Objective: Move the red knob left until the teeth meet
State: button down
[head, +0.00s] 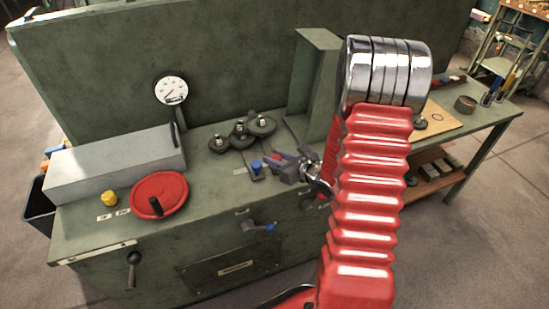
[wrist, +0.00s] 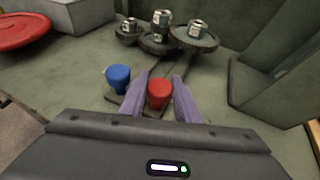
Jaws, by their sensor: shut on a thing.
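My gripper (wrist: 161,88) is shut on the red knob (wrist: 159,95), with one purple finger on each side of it. In the head view my gripper (head: 279,160) hides the red knob. A blue knob (wrist: 118,77) stands to the left of the fingers; it also shows in the head view (head: 256,167). Behind the knobs are three dark toothed gears with metal hubs: a left one (wrist: 127,36), a middle one (wrist: 160,45) and a right one (wrist: 195,41). They lie close together; I cannot tell whether the teeth touch.
A red handwheel (head: 160,192), a yellow knob (head: 109,198), a grey box (head: 115,160) and a dial gauge (head: 171,90) are on the left of the green bench. A green upright bracket (head: 312,80) stands behind and right of the gripper. A side table (head: 470,125) adjoins at right.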

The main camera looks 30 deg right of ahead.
jog(key=shift+d, duration=0.1)
jog(key=c, duration=1.4)
grip_release()
jog(key=shift+s, duration=0.1)
jog(key=shift+o, duration=0.2)
jog(key=shift+s, duration=0.1)
jog(key=v, duration=1.3)
jog(key=shift+s+r, duration=0.2)
jog(key=shift+s, duration=0.05)
